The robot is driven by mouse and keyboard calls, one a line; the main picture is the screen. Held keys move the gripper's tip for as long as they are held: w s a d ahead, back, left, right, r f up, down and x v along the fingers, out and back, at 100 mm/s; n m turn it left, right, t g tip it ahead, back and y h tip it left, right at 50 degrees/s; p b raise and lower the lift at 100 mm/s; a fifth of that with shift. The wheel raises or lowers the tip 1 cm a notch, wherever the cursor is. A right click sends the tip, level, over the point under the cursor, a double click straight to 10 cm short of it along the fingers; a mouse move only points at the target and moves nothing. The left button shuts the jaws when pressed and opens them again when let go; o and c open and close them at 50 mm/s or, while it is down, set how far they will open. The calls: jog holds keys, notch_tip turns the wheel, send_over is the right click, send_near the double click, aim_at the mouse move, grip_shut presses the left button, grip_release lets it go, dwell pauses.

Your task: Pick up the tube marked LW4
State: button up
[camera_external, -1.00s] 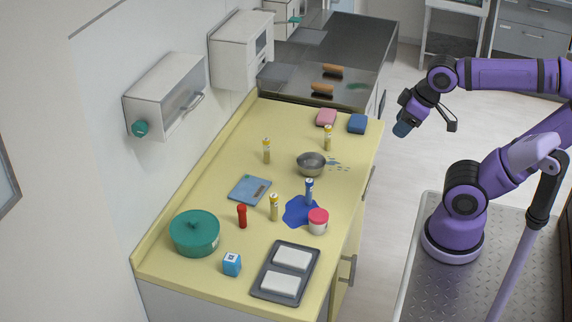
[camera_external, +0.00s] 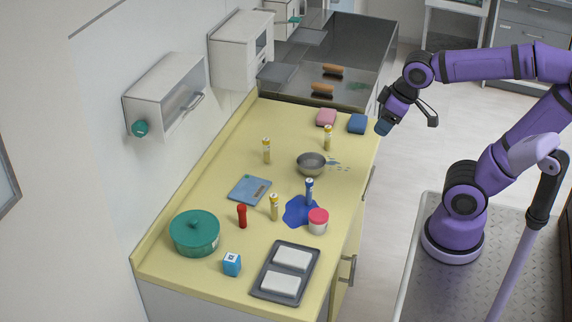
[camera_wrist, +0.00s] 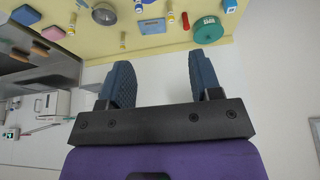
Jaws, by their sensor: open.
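Several upright tubes stand on the yellow counter. One yellow tube (camera_external: 267,151) is near the wall side, another yellow tube (camera_external: 327,139) is behind the metal bowl, and a third yellow tube (camera_external: 274,208) is near the middle. A blue tube (camera_external: 309,191) stands by a blue patch. Their markings are too small to read, so I cannot tell which is LW4.
The yellow counter (camera_external: 215,280) also holds a metal bowl (camera_external: 311,164), green pot (camera_external: 194,234), red item (camera_external: 242,217), pink-lidded jar (camera_external: 318,222), grey tray (camera_external: 257,284), blue box (camera_external: 232,264) and blue sponge (camera_external: 357,124). Wall cabinets (camera_external: 165,92) overhang the left.

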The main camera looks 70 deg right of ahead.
jog(key=w+d+f+g, duration=0.15)
jog(key=w+f, duration=0.25)
jog(key=w, duration=0.4)
jog(key=m+g, duration=0.2)
jog(key=g, duration=0.1)
send_over(310, 180)
jog(key=f, duration=2)
jog(key=shift+w+a+f, duration=0.1)
jog(key=shift+a, duration=0.1)
jog(key=shift+w+d+f, duration=0.1)
jog(key=shift+f, duration=0.55)
jog(key=shift+s+f, duration=0.2)
jog(key=shift+f, duration=4.95)
jog(key=c, duration=1)
jog(key=shift+r, duration=0.15)
